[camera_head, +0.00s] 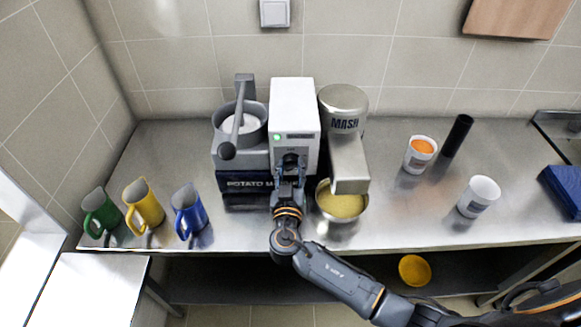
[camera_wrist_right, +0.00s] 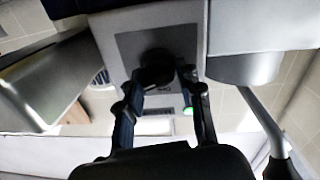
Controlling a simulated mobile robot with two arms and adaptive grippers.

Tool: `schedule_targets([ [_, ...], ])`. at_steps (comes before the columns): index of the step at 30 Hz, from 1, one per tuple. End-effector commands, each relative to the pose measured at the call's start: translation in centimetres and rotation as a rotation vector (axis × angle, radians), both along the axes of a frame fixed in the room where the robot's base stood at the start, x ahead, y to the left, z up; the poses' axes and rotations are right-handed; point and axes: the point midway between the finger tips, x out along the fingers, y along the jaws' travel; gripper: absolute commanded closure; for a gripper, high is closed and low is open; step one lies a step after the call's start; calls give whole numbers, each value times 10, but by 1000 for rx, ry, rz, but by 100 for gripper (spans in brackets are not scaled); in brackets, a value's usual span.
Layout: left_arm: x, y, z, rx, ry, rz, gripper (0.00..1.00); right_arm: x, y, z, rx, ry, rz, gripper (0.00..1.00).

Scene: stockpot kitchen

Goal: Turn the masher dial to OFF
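The masher is a machine with a white housing (camera_head: 295,105) and a metal head marked MASH (camera_head: 345,112). Its dark round dial (camera_head: 291,160) is on the front panel, below a lit green light (camera_head: 277,137). The dial (camera_wrist_right: 157,62) also shows in the right wrist view, on a grey panel. My right gripper (camera_head: 288,172) is at the dial. Its two fingers (camera_wrist_right: 170,78) are parted, one on each side of the dial; a small gap seems to show at one finger. Contact is unclear. The dial's pointer and labels are hidden or too small to read. My left gripper is out of view.
A metal bowl of yellow mash (camera_head: 342,205) stands under the masher's head. Green (camera_head: 101,212), yellow (camera_head: 143,205) and blue (camera_head: 188,210) jugs stand left. White cups (camera_head: 420,155) (camera_head: 478,197) and a black cylinder (camera_head: 458,135) stand right. The counter front between is partly clear.

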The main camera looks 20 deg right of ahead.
Motion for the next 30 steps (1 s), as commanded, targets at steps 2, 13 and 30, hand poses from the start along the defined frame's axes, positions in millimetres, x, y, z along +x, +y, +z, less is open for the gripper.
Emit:
schedule_targets([
  [2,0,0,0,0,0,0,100,0,0,0,0,0,1,88],
  [13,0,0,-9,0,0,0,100,0,0,-2,-36,10,0,97],
  [30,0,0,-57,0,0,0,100,0,1,-3,-457,129,-1,97],
])
